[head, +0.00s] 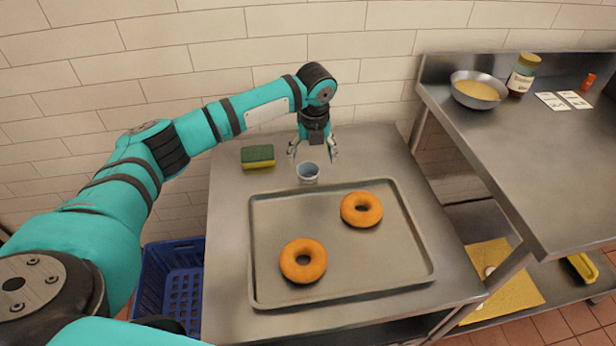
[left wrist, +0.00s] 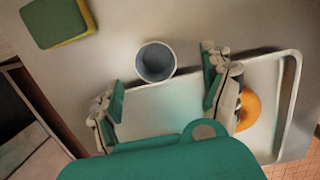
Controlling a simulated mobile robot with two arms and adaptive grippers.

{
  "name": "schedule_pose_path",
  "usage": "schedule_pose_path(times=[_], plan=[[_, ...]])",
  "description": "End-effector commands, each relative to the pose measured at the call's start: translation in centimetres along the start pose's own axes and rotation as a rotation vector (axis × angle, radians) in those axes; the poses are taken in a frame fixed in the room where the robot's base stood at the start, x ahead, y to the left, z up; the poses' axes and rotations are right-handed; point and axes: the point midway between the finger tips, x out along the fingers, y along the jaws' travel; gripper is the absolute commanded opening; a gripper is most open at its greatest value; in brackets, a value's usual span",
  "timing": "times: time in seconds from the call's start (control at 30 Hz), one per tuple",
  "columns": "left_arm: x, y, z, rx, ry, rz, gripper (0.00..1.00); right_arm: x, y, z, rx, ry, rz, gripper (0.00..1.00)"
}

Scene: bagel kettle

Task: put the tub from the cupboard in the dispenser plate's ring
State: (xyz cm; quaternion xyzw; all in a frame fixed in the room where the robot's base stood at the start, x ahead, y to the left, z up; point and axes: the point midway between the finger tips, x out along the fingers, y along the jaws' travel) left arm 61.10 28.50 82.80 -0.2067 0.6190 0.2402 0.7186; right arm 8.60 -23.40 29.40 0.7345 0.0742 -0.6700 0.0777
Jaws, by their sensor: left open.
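A small grey-white tub (head: 308,173), open at the top, stands upright on the metal table just behind the baking tray. It also shows in the left wrist view (left wrist: 156,61), where it looks empty. My left gripper (head: 314,152) is open, pointing down above and slightly behind the tub, with its fingers spread. In the left wrist view the gripper (left wrist: 160,92) has nothing between its fingers, and the tub lies beyond the gap. I cannot make out a cupboard or a dispenser plate with a ring. My right gripper is not in view.
The tray (head: 350,279) holds two bagels (head: 303,261). A green-yellow sponge (head: 257,157) lies left of the tub. At the right, a higher metal counter (head: 530,170) carries a bowl (head: 478,90), a jar (head: 522,75) and cards. A blue crate (head: 172,285) stands at the lower left.

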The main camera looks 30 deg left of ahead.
Motion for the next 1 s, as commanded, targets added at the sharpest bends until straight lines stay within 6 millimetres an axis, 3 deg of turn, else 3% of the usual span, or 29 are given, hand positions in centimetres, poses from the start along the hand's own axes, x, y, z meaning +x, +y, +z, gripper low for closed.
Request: schedule_pose_path(times=[0.27,0.6,0.87,1.0], plan=[[2.2,0.1,0.0,-0.001,0.0,0.001,0.82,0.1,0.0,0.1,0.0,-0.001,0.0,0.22],[6.6,0.8,-0.3,0.0,-0.001,0.002,0.82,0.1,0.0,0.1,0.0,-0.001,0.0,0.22],[6.9,0.8,-0.2,0.0,-0.002,0.0,0.82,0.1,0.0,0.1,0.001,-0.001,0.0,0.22],[6.9,0.8,-0.2,0.0,-0.002,0.0,0.65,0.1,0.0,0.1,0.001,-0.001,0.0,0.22]])
